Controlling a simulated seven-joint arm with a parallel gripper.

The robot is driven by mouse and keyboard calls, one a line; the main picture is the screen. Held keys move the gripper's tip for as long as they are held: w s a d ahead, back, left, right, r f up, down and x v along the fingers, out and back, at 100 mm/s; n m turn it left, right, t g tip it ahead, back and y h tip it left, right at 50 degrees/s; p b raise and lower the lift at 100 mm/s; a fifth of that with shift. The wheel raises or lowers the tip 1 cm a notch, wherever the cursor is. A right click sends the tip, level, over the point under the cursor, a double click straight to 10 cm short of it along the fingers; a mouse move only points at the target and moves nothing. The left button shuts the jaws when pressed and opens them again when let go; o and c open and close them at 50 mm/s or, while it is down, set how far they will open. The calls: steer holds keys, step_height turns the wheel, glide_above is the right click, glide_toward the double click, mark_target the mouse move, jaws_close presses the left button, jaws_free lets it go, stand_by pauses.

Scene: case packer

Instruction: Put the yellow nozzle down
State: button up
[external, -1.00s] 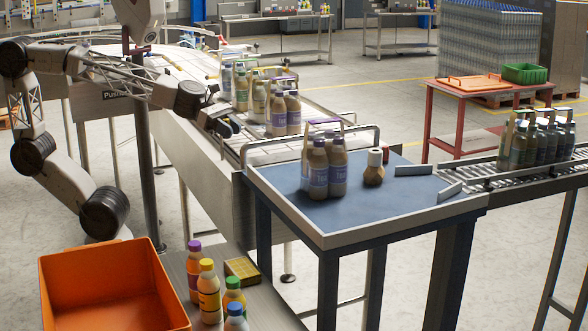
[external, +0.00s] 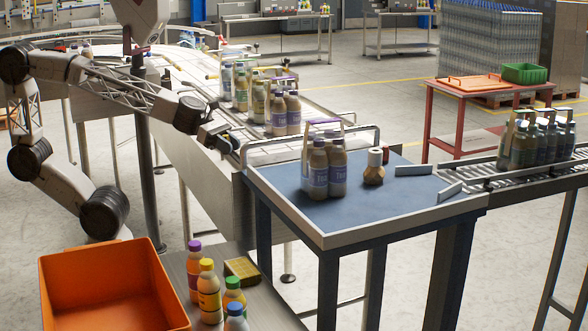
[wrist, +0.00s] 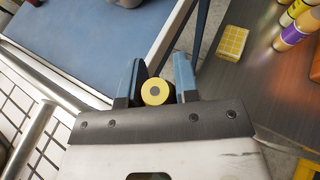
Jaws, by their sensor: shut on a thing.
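The yellow nozzle (wrist: 155,92) shows in the wrist view as a round yellow end with a dark centre, held between the two blue fingers of my gripper (wrist: 156,88). In the external view my gripper (external: 226,142) is beside the conveyor, to the left of the blue-topped table, in the air. The nozzle is too small to make out there. A yellow block with a grid of holes (wrist: 231,43) lies on the dark side bench (wrist: 226,85). It also shows in the external view (external: 242,270).
An orange bin (external: 165,290) stands at the front left. Several bottles (external: 209,292) stand beside the yellow block. A metal rail (external: 310,130) edges the conveyor end.

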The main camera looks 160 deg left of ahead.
steer(key=w+a, duration=0.3)
steer(key=a, duration=0.1)
steer(key=w+a+f, duration=0.1)
steer(key=w+a, duration=0.2)
steer(key=a, duration=0.1)
steer(key=w+a, duration=0.4)
steer(key=shift+a+f, duration=0.2)
steer(key=shift+f, duration=0.05)
steer(key=shift+f, duration=1.75)
steer(key=shift+f, duration=0.65)
steer(key=o, duration=0.9)
steer(key=shift+f, duration=0.15)
steer(key=shift+o, duration=0.2)
